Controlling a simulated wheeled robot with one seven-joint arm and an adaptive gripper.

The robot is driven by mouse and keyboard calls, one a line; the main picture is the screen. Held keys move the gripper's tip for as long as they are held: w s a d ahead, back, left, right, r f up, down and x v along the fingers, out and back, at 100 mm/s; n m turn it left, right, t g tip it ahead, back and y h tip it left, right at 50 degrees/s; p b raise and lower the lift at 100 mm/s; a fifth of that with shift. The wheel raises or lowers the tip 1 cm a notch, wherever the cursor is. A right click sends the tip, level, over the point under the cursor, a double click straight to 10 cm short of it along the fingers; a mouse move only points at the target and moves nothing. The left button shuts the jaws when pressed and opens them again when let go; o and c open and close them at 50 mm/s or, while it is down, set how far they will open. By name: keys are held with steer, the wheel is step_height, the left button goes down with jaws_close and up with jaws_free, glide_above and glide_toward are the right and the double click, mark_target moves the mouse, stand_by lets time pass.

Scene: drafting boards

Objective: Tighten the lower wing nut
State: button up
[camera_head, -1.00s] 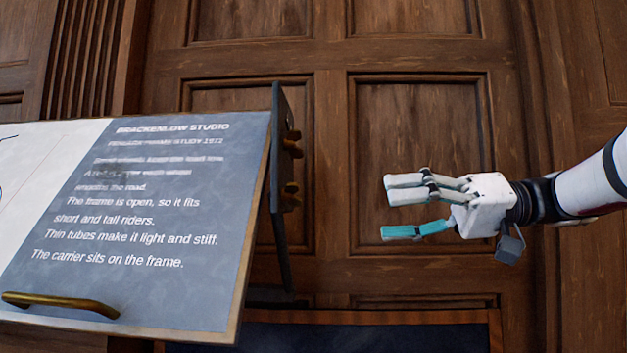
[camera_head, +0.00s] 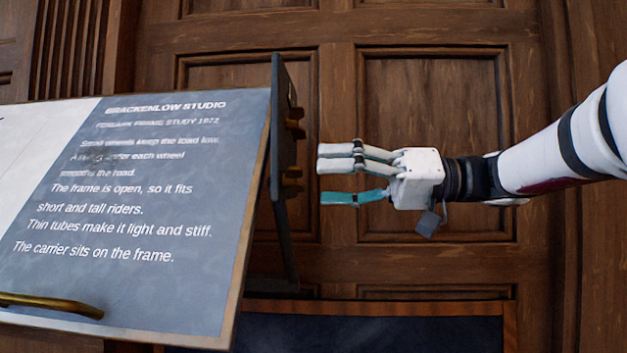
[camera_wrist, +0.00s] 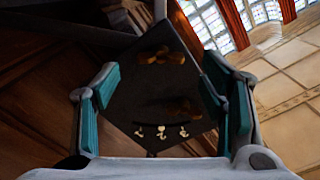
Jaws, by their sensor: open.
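The drafting board's dark side plate (camera_head: 284,220) carries two brass wing nuts, one above the other. The lower wing nut (camera_head: 292,180) is in the head view at the plate's right face, below the upper wing nut (camera_head: 295,120). My gripper (camera_head: 322,180) is open and empty. It points left at about the lower wing nut's height, with a small gap between in the picture. In the wrist view the dark plate (camera_wrist: 147,80) lies beyond my spread teal-padded fingers (camera_wrist: 160,87). Two brass shapes show dimly on it; I cannot tell which is the lower nut.
The tilted board (camera_head: 150,290) with printed text fills the left, with a brass handle (camera_head: 50,304) at its lower edge. A panelled wooden wall (camera_head: 430,100) stands behind. A dark blue wood-edged panel (camera_head: 380,335) is below my gripper.

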mark_target(294, 180)
steer(key=shift+a, duration=1.7)
